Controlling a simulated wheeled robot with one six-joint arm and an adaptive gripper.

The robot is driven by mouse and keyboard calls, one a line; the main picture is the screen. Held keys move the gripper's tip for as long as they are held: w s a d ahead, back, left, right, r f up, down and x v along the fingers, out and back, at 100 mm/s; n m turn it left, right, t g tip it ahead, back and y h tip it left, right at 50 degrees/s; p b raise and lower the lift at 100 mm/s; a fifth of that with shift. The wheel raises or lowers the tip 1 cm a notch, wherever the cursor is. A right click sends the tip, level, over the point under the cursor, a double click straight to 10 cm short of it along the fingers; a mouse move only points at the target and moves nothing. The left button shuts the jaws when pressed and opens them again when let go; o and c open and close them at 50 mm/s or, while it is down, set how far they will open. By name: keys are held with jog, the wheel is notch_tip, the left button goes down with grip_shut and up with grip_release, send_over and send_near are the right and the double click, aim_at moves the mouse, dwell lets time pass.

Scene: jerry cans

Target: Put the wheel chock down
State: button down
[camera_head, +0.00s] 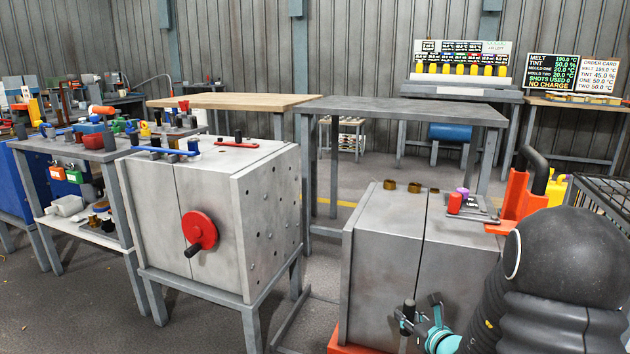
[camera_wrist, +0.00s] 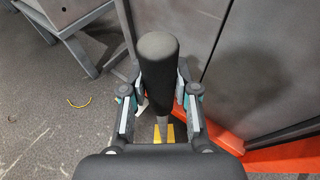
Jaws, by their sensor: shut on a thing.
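My gripper (camera_wrist: 160,100) is shut on a black, rounded handle (camera_wrist: 158,58), with one finger on each side in the wrist view. Yellow parts (camera_wrist: 171,133) show below the handle, beyond my gripper's palm; I take these and the handle to be the wheel chock. Most of its body is hidden. In the head view my gripper (camera_head: 422,312) is low in front of the grey two-door cabinet (camera_head: 385,265), at the bottom edge of the picture. The chock's body is not clear there, and I cannot tell whether it touches the floor.
The cabinet stands on an orange base (camera_wrist: 275,158), close to my gripper's right in the wrist view. Grey floor (camera_wrist: 50,125) with a small yellow loop (camera_wrist: 78,103) lies open to the left. A grey machine with a red handwheel (camera_head: 200,231) stands further left.

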jog(key=shift+d, duration=0.15)
jog(key=shift+r+m+p, duration=0.3)
jog(key=shift+r+p, duration=0.05)
jog(key=a+r+p, duration=0.4)
jog(key=a, duration=0.3)
jog(key=shift+a+r, duration=0.2)
jog(key=shift+a, duration=0.1)
